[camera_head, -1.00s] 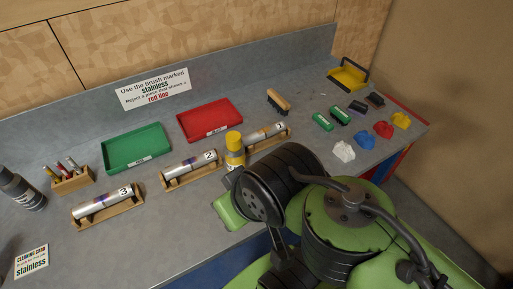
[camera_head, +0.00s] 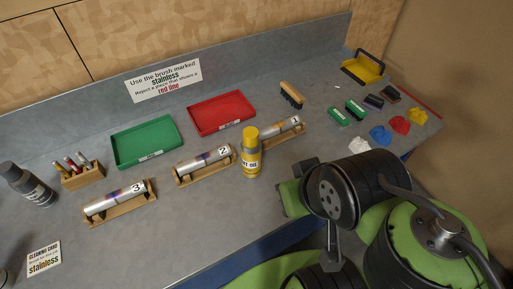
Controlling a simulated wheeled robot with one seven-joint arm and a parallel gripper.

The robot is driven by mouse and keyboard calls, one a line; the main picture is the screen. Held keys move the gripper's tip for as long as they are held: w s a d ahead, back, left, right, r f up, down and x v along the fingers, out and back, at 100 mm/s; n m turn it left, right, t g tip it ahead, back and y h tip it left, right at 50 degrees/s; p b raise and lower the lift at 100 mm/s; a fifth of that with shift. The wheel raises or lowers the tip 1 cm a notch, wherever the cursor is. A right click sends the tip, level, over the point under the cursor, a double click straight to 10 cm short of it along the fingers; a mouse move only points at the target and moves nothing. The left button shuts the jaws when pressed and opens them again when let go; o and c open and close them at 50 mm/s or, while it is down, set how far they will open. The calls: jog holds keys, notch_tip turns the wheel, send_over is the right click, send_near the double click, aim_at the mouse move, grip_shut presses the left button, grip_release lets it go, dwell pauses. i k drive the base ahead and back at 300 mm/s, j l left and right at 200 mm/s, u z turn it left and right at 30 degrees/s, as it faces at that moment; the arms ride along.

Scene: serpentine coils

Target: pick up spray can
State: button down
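A spray can (camera_head: 251,156) with a yellow cap and a yellow label stands upright on the grey bench, between the pipe marked 2 and the pipe marked 1. A dark grey bottle or can (camera_head: 28,184) with a pale label stands at the left edge of the bench; whether it is also a spray can I cannot tell. My arm, black and green, reaches in at the lower right, apart from the yellow-capped can. My gripper's fingers are not visible.
Pipe 2 (camera_head: 204,161), pipe 3 (camera_head: 117,199) and pipe 1 (camera_head: 283,130) rest on wooden cradles. Behind them lie a green tray (camera_head: 176,122) and a red tray (camera_head: 250,104). Crumpled cloths and brushes lie at the right. The bench front is mostly clear.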

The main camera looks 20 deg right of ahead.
aim_at(251, 158)
jog(key=j+u, duration=0.25)
jog(key=u, duration=0.25)
jog(key=j+u, duration=0.25)
jog(key=u, duration=0.2)
